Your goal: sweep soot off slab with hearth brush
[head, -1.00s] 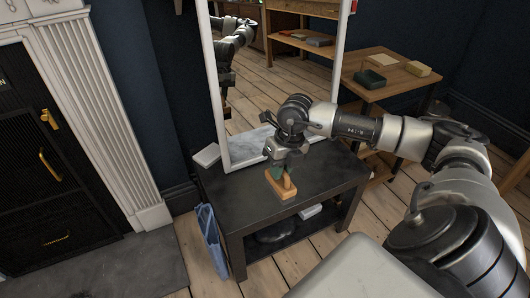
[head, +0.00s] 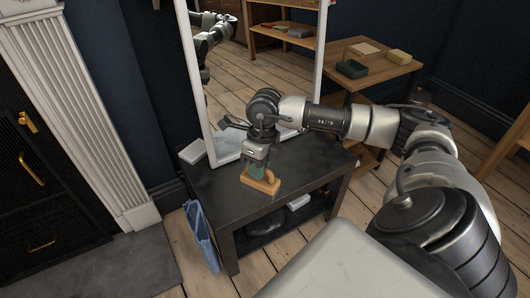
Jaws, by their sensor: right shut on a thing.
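A brush with a light wooden block and handle (head: 262,184) is at my right gripper (head: 258,170). The gripper points down and is shut on the brush, with its fingertips partly hidden. The brush is low over the dark tabletop (head: 215,195); I cannot tell whether it touches it. A grey stone hearth slab (head: 110,268) lies on the floor at lower left, in front of the fireplace, apart from the brush. I cannot make out distinct soot on it. My left gripper is not in view.
A tall white-framed mirror (head: 255,95) stands at the table's back and reflects an arm. A white box (head: 193,152) is beside it. A blue folded thing (head: 201,237) leans at the table's left side. A wooden side table (head: 383,75) stands behind my right arm.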

